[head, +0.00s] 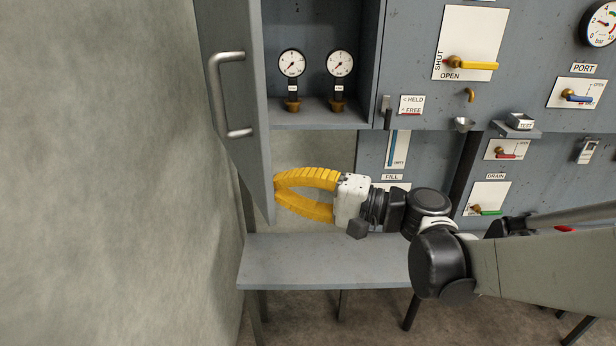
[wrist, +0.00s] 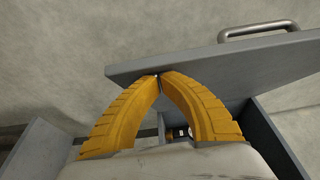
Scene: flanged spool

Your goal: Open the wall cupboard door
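The grey wall cupboard door (head: 252,165) stands swung open at the left, its bar handle (head: 228,95) on the face turned left. In the wrist view the door (wrist: 200,68) spans above my fingers, with the handle (wrist: 258,29) at its upper right. My gripper (head: 276,193) has yellow fingers and is at the lower part of the door, on the cupboard side. In the wrist view my gripper's fingertips (wrist: 159,77) meet with nothing between them. They are at or very near the door; I cannot tell if they touch. The cupboard interior (head: 315,60) is exposed.
Two gauges (head: 291,64) stand inside the cupboard. A grey shelf (head: 330,262) lies below my gripper. A label reading HELD and FREE (head: 411,105) is right of the cupboard, near a dark latch-like piece (head: 386,112). A panel with a yellow valve lever (head: 475,65) is farther right. Bare wall (head: 100,170) lies left.

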